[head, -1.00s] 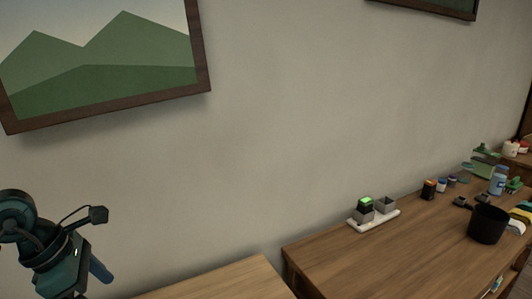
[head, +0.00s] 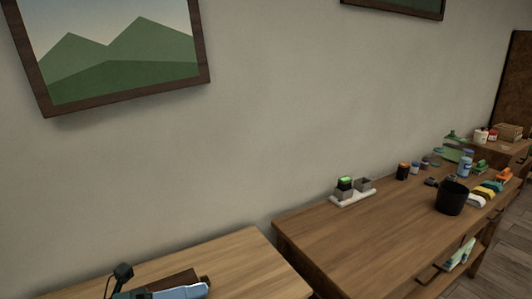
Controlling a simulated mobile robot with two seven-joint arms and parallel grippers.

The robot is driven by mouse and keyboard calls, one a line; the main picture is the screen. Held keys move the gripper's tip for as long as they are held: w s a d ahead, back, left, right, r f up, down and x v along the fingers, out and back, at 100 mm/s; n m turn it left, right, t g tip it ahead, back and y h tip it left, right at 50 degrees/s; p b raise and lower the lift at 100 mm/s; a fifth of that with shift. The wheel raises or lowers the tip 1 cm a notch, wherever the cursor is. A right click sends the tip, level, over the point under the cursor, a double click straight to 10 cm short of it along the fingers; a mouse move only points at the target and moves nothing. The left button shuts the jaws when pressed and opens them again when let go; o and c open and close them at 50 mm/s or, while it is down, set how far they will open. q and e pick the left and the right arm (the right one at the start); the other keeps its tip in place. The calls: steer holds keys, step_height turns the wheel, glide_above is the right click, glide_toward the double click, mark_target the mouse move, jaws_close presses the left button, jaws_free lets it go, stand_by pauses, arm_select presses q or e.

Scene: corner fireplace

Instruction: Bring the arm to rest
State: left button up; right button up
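Part of my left arm shows at the bottom left edge of the head view, with a small dark block on a thin stem. A pale blue rounded piece with a dark end lies just right of it; I cannot tell whether it is part of the arm. The fingers of my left gripper cannot be made out, so its opening is unclear. My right arm and gripper are not in view.
A near wooden table (head: 235,262) stands at bottom left. A longer wooden table (head: 330,235) holds a white tray (head: 353,199) with small blocks, a black cup (head: 452,198), a blue bottle (head: 464,167) and several small items. Its left half is mostly clear.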

arm_select(q)
steer(key=w+a+f+n+t+y, duration=0.15)
steer(key=f+n+t+y, duration=0.4)
steer(key=n, duration=0.65)
steer(key=w+a+f+n+t+y, duration=0.15)
steer(key=f+n+t+y, duration=0.4)
steer(key=n, duration=0.65)
steer(key=s+f+n+g+y+p, duration=0.1)
steer(key=s+f+n+g+y, duration=0.2)
steer(key=s+f+n+g, duration=0.3)
steer(key=s+f+n, duration=0.4)
steer(key=s+f, duration=0.1)
steer(key=f, duration=0.4)
steer(key=shift+s+d+n+y, duration=0.2)
steer(key=shift+n+y, duration=0.1)
steer(key=shift+y, duration=0.1)
